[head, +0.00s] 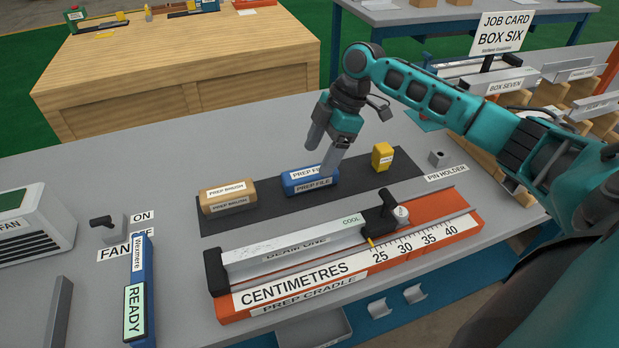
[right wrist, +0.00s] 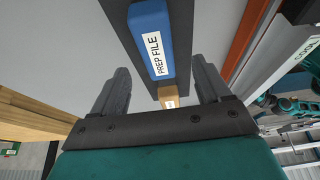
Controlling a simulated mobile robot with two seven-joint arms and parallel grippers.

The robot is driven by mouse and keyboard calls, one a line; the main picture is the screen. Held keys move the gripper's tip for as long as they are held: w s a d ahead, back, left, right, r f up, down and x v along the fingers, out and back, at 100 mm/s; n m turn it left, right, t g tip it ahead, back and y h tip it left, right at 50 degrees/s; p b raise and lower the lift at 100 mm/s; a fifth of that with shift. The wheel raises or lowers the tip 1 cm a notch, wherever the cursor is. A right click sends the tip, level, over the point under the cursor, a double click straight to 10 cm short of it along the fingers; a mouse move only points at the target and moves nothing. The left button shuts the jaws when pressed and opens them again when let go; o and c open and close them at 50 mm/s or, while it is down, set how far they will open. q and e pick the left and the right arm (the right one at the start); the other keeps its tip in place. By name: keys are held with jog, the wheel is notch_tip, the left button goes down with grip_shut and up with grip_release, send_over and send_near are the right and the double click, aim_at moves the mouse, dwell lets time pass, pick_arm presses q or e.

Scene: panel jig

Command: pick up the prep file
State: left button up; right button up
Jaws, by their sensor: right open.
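The prep file (head: 300,188) is a blue block with white labels reading PREP FILE. It lies on a dark mat (head: 260,222) on the grey bench. It also shows in the right wrist view (right wrist: 153,20), past the fingertips and roughly between the two fingers' lines. My right gripper (head: 326,152) is above and just behind the file in the head view, with one finger overlapping it in the picture. Its fingers are apart and nothing is between them in the right wrist view (right wrist: 160,84). Whether a finger touches the file cannot be told. My left gripper is not in view.
The tan prep brush (head: 229,203) lies left of the file, and a yellow block (head: 382,157) sits right. The orange prep cradle (head: 460,232) with a metal beam is in front. A pin holder (head: 438,160) stands at the right. Bench behind the mat's left part is clear.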

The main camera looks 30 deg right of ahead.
aim_at(311, 171)
jog(key=x, duration=0.6)
jog(key=shift+w+f, duration=0.15)
jog(key=shift+f, duration=0.1)
jog(key=shift+f, duration=0.25)
dwell(0.5)
jog(key=c, duration=1.3)
